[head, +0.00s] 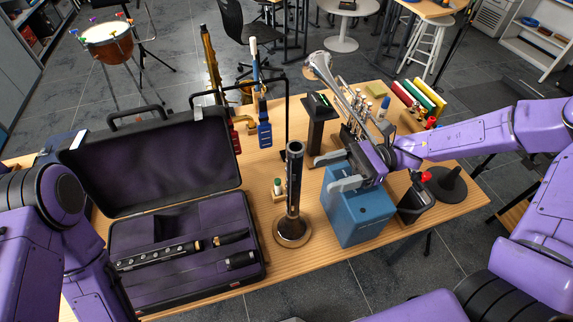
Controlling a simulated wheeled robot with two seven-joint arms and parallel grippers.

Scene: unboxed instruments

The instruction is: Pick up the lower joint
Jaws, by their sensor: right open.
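A long black instrument joint with silver keys (160,256) lies in the open case (250,280), in its dark purple lining. A dark upright tube (293,180) stands on a round metal-rimmed base on the table, just right of the case. I cannot tell which of the two is the lower joint. My right gripper (336,171) is open and empty, its grey fingers pointing left, above the blue box and right of the upright tube. My left arm comes in at the left edge beside the case; its gripper is not visible.
A blue box (358,212) stands under my right gripper. A black stand (319,125) and a silver trumpet-like instrument (335,80) are behind it. Short black pieces (240,260) lie in the case. The case lid (160,160) stands open. Bare table (262,180) shows around the upright tube.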

